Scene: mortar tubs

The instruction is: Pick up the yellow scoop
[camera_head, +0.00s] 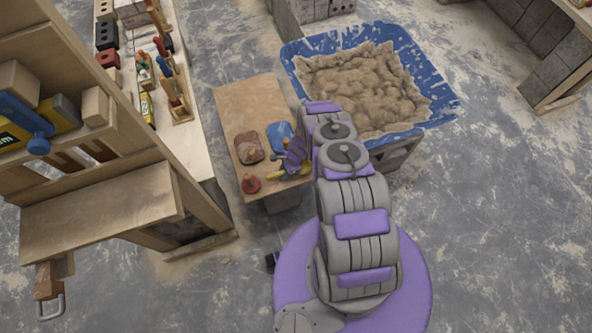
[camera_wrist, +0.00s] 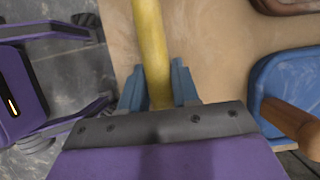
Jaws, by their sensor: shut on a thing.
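The yellow scoop (camera_head: 290,175) is at the front right of the small wooden table, partly hidden by my arm. In the wrist view its yellow handle (camera_wrist: 150,38) runs up between the two blue fingers of my gripper (camera_wrist: 157,88). My gripper is shut on this handle. The scoop's head is out of the wrist view. I cannot tell whether the scoop touches the tabletop. In the head view my gripper (camera_head: 286,168) is small and partly hidden at the table's right side.
The small wooden table (camera_head: 240,100) also holds a blue tool (camera_head: 279,135), a reddish-brown tool (camera_head: 249,148) and a small red piece (camera_head: 250,185). A blue tub (camera_head: 440,98) of mortar stands to the right. Wooden shelving (camera_head: 110,205) is at left. The table's far half is bare.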

